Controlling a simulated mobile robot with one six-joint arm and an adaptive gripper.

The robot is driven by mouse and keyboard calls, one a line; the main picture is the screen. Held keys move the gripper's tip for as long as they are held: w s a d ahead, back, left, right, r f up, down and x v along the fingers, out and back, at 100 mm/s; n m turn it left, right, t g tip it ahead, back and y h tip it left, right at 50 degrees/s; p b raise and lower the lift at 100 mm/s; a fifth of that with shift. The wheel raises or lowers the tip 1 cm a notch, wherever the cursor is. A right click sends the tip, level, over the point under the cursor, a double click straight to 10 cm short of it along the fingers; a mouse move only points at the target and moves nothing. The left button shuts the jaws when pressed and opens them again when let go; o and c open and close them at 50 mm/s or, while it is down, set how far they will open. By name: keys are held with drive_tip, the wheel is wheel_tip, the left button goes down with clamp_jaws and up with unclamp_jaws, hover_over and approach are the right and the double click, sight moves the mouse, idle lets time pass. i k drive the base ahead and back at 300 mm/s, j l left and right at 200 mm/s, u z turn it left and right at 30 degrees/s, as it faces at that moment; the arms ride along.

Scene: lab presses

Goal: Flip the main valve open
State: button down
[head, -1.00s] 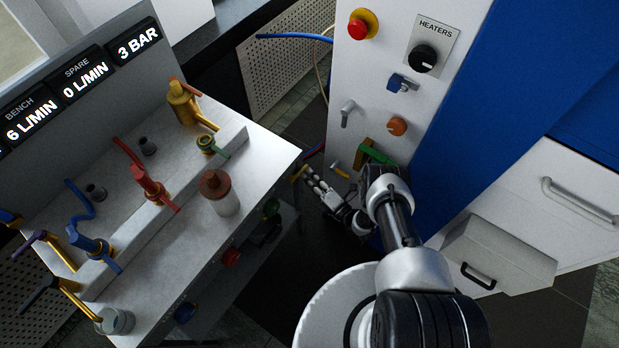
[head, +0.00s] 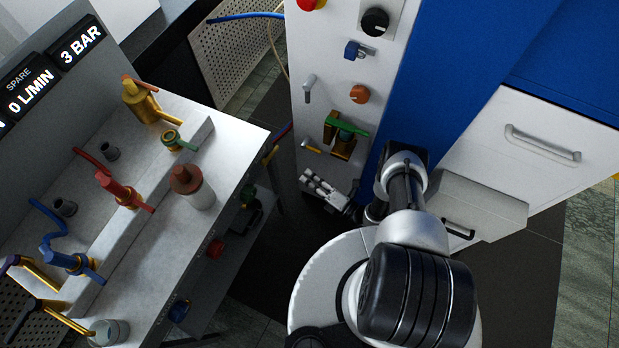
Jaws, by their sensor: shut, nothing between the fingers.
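The white panel (head: 325,60) carries a brass valve with a green lever (head: 347,129), now in plain view. The lever lies roughly across the picture, tilted slightly down to the right. A small yellow-handled lever (head: 312,147) sits just left of and below it. No label naming the main valve is readable, so I cannot tell for certain which it is. My gripper (head: 309,180) is shut and empty, low in front of the panel, below the yellow handle and the green-levered valve. It appears apart from both.
The panel also has an orange knob (head: 359,94), a grey lever (head: 309,88) and a blue-handled fitting (head: 354,51). A bench (head: 240,150) with coloured taps and a brown-capped bottle (head: 192,187) stands at left. White drawers (head: 540,150) are at right.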

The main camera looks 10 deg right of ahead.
sight(264, 161)
drive_tip(key=k, duration=1)
